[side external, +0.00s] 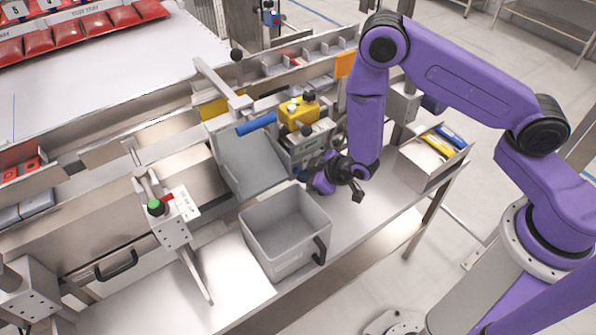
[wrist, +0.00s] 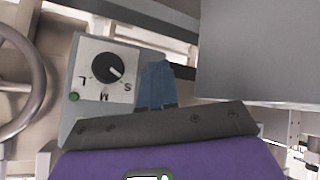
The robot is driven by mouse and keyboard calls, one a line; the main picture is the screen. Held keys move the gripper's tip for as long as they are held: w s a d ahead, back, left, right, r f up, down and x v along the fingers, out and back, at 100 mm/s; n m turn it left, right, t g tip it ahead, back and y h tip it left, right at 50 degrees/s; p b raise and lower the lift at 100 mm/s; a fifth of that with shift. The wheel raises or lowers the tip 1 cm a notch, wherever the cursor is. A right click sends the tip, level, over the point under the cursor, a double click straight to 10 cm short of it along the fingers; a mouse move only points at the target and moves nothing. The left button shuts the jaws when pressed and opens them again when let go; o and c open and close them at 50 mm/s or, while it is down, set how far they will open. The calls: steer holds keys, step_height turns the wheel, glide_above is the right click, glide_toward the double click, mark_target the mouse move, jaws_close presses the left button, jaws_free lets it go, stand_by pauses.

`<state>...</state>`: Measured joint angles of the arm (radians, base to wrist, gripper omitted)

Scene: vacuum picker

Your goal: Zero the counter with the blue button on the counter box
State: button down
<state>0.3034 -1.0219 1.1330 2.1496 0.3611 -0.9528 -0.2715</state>
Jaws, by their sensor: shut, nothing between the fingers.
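In the wrist view, my gripper (wrist: 157,66) has its blue-grey fingers together and empty, beside a grey box (wrist: 122,57) with a black S-M-L dial (wrist: 107,68) and a small green lamp (wrist: 73,97). I cannot tell whether the fingers touch this box. In the side view, my gripper (side external: 320,172) is low beside a grey box (side external: 303,146) behind the grey bin; its fingertips are hard to make out. I cannot tell for sure which box is the counter box. No blue button is clearly visible; the fingers cover part of the wrist view.
A grey bin (side external: 256,224) stands in front of my gripper. A yellow block with black knobs (side external: 296,110) and a blue cylinder (side external: 256,124) sit behind. A tray of colored items (side external: 406,166) is at right. In the wrist view, a grey panel (wrist: 258,22) is at right.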

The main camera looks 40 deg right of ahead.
stand_by(0.5)
steer(key=shift+s, duration=0.7)
steer(key=s, duration=0.5)
stand_by(0.3)
steer(key=shift+r, duration=0.1)
stand_by(0.6)
